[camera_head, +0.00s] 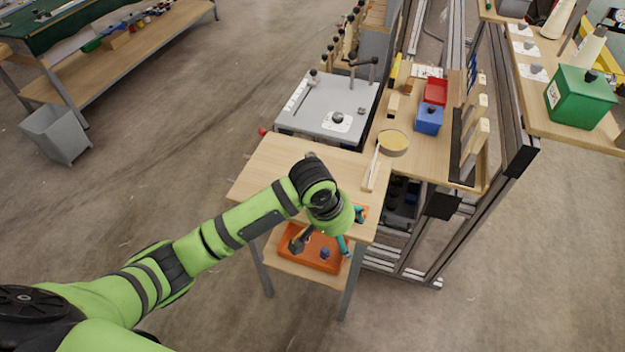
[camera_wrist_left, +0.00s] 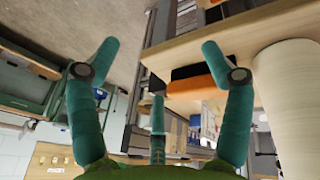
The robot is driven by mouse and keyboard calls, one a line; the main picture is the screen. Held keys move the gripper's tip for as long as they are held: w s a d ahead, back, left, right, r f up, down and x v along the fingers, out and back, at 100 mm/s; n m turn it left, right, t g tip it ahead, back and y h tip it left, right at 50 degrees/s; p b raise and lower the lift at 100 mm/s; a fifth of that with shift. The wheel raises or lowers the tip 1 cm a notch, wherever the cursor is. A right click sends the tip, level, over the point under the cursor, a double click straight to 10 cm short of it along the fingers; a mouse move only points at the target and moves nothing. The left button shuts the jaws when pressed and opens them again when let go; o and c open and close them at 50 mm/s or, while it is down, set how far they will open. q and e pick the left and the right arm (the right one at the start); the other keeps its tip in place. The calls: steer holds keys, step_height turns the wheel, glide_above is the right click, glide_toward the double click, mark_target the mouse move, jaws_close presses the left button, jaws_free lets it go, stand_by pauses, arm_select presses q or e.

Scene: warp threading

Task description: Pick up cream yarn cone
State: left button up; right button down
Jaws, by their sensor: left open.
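My left gripper (camera_head: 351,230) is at the right side of the small wooden table, with its teal fingers partly hidden by my green wrist. In the left wrist view the fingers (camera_wrist_left: 160,52) stand wide apart with nothing between them. A large cream, ribbed, cone-like body (camera_wrist_left: 292,105) fills the right edge of that view, beside the right finger and outside the grasp; it looks like a yarn cone. I cannot see it in the head view. Two other cream cones (camera_head: 586,48) (camera_head: 558,18) stand on the wooden shelf at the upper right. My right gripper is not in view.
The small table (camera_head: 275,165) has an orange tray (camera_head: 326,262) on its lower shelf. A grey panel (camera_head: 335,98), a round yellowish dish (camera_head: 393,143), a blue bin (camera_head: 429,121) and a red bin (camera_head: 436,91) lie beyond. A green box (camera_head: 580,98) stands right.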

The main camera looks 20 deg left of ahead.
mark_target(308, 157)
arm_select(q)
steer(key=w+a+r+n+y, duration=0.1)
steer(key=w+a+r, duration=0.2)
steer(key=r, duration=0.1)
steer(key=w+a+r+n+y, duration=0.1)
steer(key=w+a+r+n, duration=0.1)
steer(key=w+a+r, duration=0.1)
steer(key=w+a+r+n+y, duration=0.1)
steer(key=w+a+r+n, duration=0.1)
steer(key=a+r, duration=0.2)
steer(key=shift+w+a+r+y, duration=0.15)
steer(key=shift+w+r, duration=0.05)
steer(key=shift+r, duration=0.3)
steer(key=shift+w+a+r+y, duration=0.1)
steer(key=shift+w+r+y, duration=0.1)
steer(key=shift+r, duration=0.3)
steer(key=shift+w+a+n+g, duration=0.1)
steer(key=shift+a+n+g, duration=0.05)
steer(key=shift+n+g, duration=0.15)
steer(key=shift+f+p, duration=0.3)
steer(key=shift+f, duration=0.1)
step_height(308, 157, down, 6)
steer(key=w+p, duration=0.1)
steer(key=shift+p, duration=0.35)
steer(key=shift+r, duration=0.1)
steer(key=c, duration=1.5)
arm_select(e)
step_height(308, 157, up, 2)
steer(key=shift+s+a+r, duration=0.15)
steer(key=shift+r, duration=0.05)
